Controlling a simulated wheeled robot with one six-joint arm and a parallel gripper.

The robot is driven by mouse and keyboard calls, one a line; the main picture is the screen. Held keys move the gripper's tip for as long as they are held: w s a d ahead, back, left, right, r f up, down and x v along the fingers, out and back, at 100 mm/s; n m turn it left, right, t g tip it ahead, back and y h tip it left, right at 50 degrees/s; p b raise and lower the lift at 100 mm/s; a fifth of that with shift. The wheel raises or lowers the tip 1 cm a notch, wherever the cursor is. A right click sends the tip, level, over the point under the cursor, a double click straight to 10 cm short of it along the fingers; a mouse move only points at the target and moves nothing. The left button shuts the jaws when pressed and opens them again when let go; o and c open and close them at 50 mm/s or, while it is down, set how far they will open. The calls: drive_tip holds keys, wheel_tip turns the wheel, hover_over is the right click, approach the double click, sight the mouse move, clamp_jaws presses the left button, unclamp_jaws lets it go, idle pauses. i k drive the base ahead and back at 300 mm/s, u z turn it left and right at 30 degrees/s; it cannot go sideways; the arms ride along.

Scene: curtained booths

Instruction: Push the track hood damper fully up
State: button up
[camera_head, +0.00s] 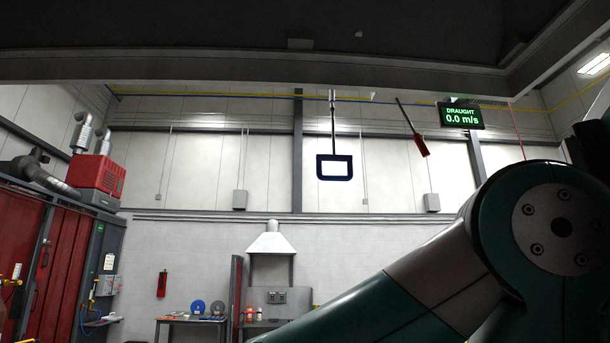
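A large dark hood (250,62) spans the top of the view. Under its edge hangs a thin rod with a dark blue, D-shaped loop handle (334,157) at its lower end, upright. To its right, a dark lever with a red grip (421,145) slants down to the right from the hood. No label shows which of these works the damper. A display (461,115) right of the lever reads "DRAUGHT 0.0 m/s" in green. My gripper is out of view; only my arm shows at lower right, below and right of both handles.
Red curtains (70,255) and a red unit with ducts (98,174) stand at the left. A small pale hood (271,243) and a bench (190,321) are at the far wall. The air around the loop handle and lever looks clear.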

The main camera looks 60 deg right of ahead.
sight(349, 159)
drive_tip(key=u, duration=0.05)
drive_tip(key=k, duration=0.65)
drive_tip(key=z, duration=1.2)
drive_tip(key=i, duration=0.5)
drive_tip(key=z, duration=0.05)
